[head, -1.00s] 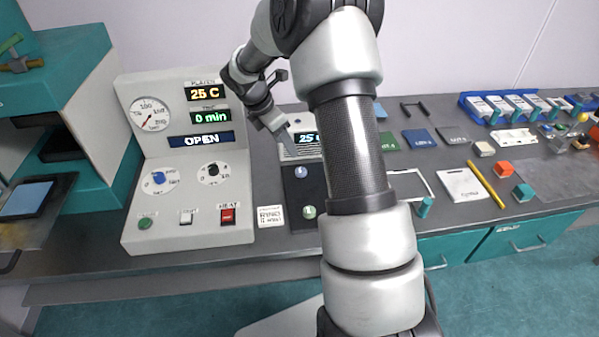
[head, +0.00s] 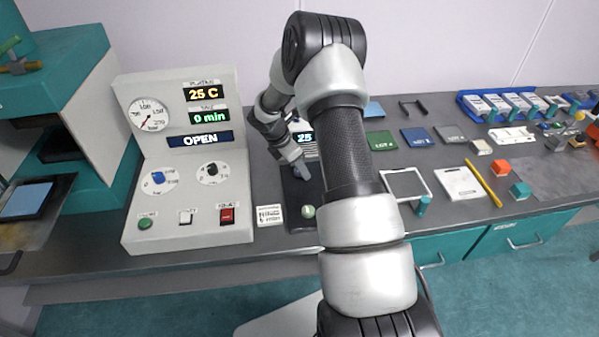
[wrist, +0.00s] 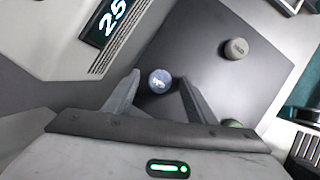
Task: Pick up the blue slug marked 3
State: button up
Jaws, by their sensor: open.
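The blue slug (wrist: 160,80) is a small round piece on a dark pad (wrist: 205,75). A pale mark shows on its top, too small to read surely. My gripper (wrist: 160,85) is open, with one finger to the left of the slug and one to the right in the wrist view. I cannot tell whether either finger touches it. In the head view my gripper (head: 303,176) is low over the dark pad and hides the blue slug.
A grey slug (wrist: 235,48) and a green slug (wrist: 232,123) lie on the same pad. A display unit (wrist: 112,20) reading 25 borders the pad. The control panel (head: 190,220) stands left of the pad, and a white label block (head: 270,214) lies beside it.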

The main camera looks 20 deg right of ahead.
jog(key=c, duration=1.1)
